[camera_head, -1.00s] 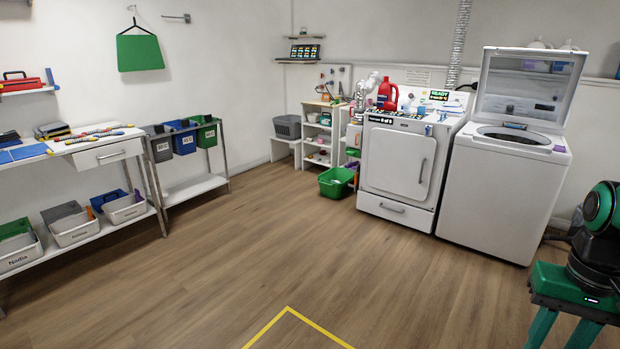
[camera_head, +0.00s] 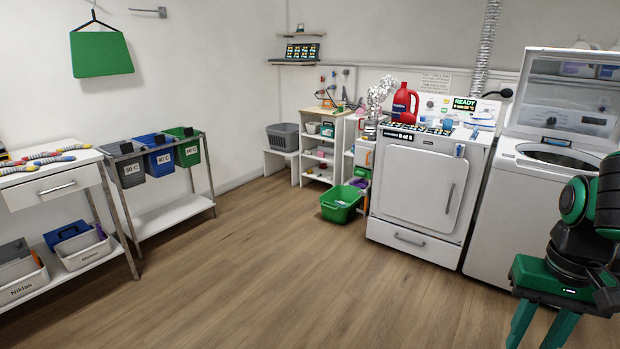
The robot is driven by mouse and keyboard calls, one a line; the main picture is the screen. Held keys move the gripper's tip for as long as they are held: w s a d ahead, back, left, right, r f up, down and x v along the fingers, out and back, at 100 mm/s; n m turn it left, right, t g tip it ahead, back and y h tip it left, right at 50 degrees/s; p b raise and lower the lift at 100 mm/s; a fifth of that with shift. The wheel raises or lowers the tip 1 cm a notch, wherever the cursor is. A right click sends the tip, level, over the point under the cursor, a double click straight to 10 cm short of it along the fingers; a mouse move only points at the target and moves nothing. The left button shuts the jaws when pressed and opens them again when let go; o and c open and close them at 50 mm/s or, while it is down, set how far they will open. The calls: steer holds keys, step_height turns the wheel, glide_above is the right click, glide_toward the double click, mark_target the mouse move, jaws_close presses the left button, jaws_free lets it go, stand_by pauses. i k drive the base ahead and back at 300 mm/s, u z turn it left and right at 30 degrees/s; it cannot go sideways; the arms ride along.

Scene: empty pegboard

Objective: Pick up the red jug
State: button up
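The red jug (camera_head: 404,103) stands upright on top of the white front-loading machine (camera_head: 417,187), toward its back left corner. It has a dark label and a handle on its right side. My gripper (camera_head: 534,340) is at the lower right, pointing down, far in front of the machines and well apart from the jug. Its two green fingers are spread with only floor showing between them. The fingertips run to the bottom edge of the view.
A top-loading washer (camera_head: 520,215) with its lid raised stands right of the machine. A green basket (camera_head: 341,204) sits on the floor at the machine's left. A table with bins (camera_head: 172,214) and a drawer table (camera_head: 50,190) line the left wall. The middle floor is clear.

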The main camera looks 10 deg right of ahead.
mark_target(401, 112)
steer(key=z, duration=0.2)
steer(key=i, duration=1.45)
steer(key=z, duration=0.45)
steer(key=i, duration=1.15)
steer(key=z, duration=0.3)
